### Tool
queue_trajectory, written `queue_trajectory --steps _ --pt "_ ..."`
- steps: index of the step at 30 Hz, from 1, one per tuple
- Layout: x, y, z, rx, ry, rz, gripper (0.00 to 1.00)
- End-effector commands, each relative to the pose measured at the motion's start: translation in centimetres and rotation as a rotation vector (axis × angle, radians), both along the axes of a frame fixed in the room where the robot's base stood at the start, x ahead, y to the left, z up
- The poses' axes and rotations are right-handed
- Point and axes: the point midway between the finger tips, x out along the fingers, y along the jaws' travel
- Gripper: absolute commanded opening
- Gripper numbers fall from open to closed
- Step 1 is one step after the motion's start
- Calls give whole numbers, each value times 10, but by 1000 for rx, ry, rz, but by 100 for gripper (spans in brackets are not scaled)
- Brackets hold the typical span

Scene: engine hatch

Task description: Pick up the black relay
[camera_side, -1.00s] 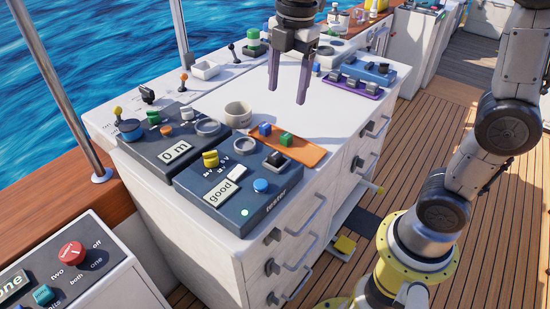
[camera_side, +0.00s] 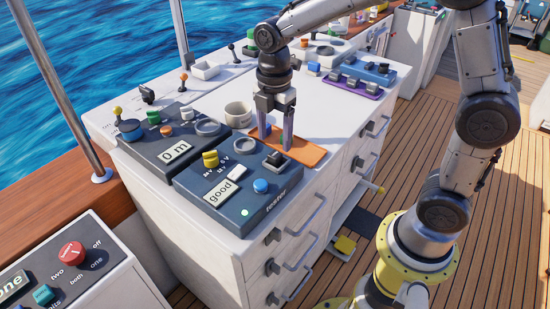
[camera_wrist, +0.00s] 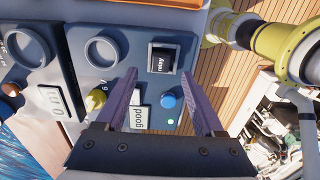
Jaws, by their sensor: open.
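The black relay (camera_side: 276,159) sits on the dark blue tester panel (camera_side: 237,205), at its back right corner. In the wrist view the relay (camera_wrist: 162,58) is a black block with a pale "relay" label, just beyond my fingertips. My gripper (camera_side: 275,143) is open and empty, pointing down just behind the relay in the side view, over the orange tray. In the wrist view my gripper (camera_wrist: 158,74) has its two purple-grey fingers spread wide, with the panel's "good" display and blue button between them. I see no contact with the relay.
The orange tray (camera_side: 308,153) lies behind the panel. A yellow knob (camera_side: 210,159), a white switch (camera_side: 237,173), a blue button (camera_side: 260,186) and an empty ring (camera_side: 245,145) share the panel. A cream mug (camera_side: 238,113) stands behind. Drawer handles line the cabinet's right side.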

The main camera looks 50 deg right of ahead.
Motion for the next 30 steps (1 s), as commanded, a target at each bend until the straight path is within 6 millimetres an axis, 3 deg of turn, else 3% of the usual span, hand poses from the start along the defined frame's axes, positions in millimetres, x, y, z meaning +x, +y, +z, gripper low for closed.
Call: queue_trajectory --steps 9,18,30 --pt "-1 -1 -42 0 3 0 70" --pt "-1 -1 -45 0 1 0 68" --pt "-1 -1 -44 0 1 0 0"
